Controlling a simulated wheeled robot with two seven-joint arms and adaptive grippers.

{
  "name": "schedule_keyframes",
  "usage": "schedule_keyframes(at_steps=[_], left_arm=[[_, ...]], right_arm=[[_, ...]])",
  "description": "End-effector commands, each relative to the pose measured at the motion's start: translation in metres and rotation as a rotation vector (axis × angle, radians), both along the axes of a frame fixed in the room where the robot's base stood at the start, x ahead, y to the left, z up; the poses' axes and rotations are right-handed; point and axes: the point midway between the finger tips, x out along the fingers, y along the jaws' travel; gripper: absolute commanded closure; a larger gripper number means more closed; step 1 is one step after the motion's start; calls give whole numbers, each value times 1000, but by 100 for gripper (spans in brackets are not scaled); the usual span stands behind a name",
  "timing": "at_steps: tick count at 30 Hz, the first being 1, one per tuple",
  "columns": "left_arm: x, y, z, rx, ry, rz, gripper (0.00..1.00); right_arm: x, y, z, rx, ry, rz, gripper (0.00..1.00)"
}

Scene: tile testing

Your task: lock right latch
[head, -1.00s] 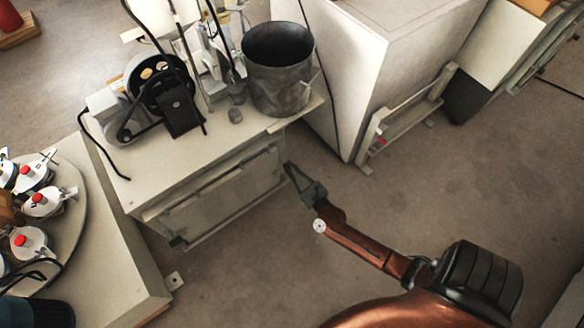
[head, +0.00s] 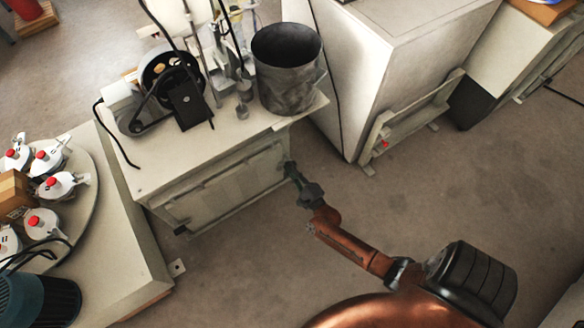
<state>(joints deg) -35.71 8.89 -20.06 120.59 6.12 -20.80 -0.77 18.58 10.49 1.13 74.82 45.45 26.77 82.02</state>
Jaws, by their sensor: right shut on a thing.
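My right gripper (head: 292,172) is at the right end of the front of a pale cabinet (head: 222,182), just below its top edge. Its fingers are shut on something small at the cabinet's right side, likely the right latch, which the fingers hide. The cabinet's front panel looks closed. My left gripper does not show.
On the cabinet top stand a grey metal bucket (head: 287,72) and a black motor with a belt wheel (head: 160,78). A round table (head: 88,215) with several red-capped white vessels is at the left. A large white box (head: 385,75) stands right of the cabinet. Bare floor (head: 420,190) lies below it.

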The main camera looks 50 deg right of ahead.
Motion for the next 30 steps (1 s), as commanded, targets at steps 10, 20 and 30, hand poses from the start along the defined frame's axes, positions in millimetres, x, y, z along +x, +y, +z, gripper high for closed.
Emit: schedule_keyframes(at_steps=[10, 20, 30], left_arm=[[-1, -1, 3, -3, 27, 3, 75], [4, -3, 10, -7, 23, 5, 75], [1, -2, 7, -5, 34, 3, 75]], right_arm=[[0, 2, -7, -266, 67, 0, 100], [-1, 2, -11, -404, 100, 0, 100], [-1, 2, -12, -437, 108, 0, 100]])
